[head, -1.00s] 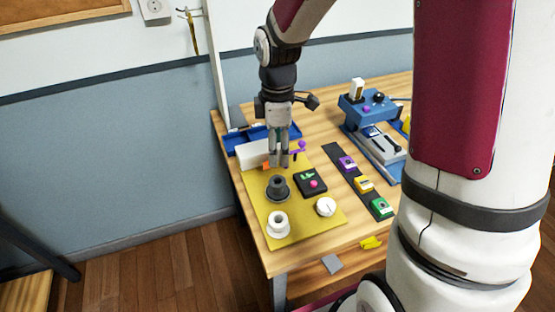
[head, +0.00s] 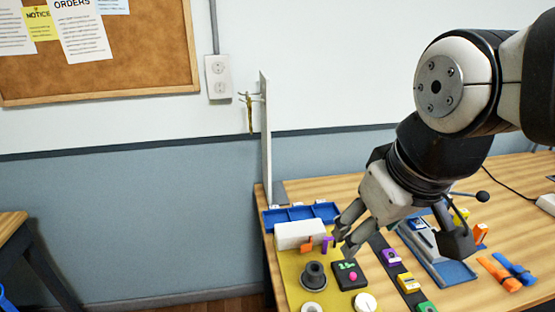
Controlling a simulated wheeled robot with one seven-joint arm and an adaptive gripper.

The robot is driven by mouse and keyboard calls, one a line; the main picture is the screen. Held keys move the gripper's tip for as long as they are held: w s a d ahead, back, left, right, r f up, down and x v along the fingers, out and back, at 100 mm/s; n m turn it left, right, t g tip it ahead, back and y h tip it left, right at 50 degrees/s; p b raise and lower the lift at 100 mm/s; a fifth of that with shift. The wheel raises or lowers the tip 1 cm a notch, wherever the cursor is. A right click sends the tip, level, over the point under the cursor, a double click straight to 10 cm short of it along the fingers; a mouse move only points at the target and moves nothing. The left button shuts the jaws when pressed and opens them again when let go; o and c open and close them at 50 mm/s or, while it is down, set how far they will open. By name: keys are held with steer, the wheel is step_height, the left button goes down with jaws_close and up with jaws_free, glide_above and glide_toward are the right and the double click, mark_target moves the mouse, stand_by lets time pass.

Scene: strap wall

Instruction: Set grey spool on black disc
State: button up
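The dark grey spool (head: 314,272) stands upright on the yellow mat (head: 291,267) in the head view. A dark round rim shows at its foot; I cannot tell whether this is the spool's own flange or the black disc under it. No separate black disc shows clearly. My gripper (head: 343,243) is raised above the bench, to the right of the spool and apart from it. Its fingers point down and left, look spread, and hold nothing visible.
A white block (head: 299,233) and blue tray (head: 302,213) lie behind the spool. A black box with a pink button (head: 349,275) and a white dial (head: 365,302) stand right of it. A white ring-shaped piece (head: 312,308) is in front. A strip of coloured blocks (head: 402,275) lies further right.

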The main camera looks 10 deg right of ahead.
steer(key=s, duration=0.1)
steer(key=s+m, duration=0.2)
steer(key=shift+r+t, duration=0.3)
steer(key=shift+t, duration=0.1)
stand_by(1.5)
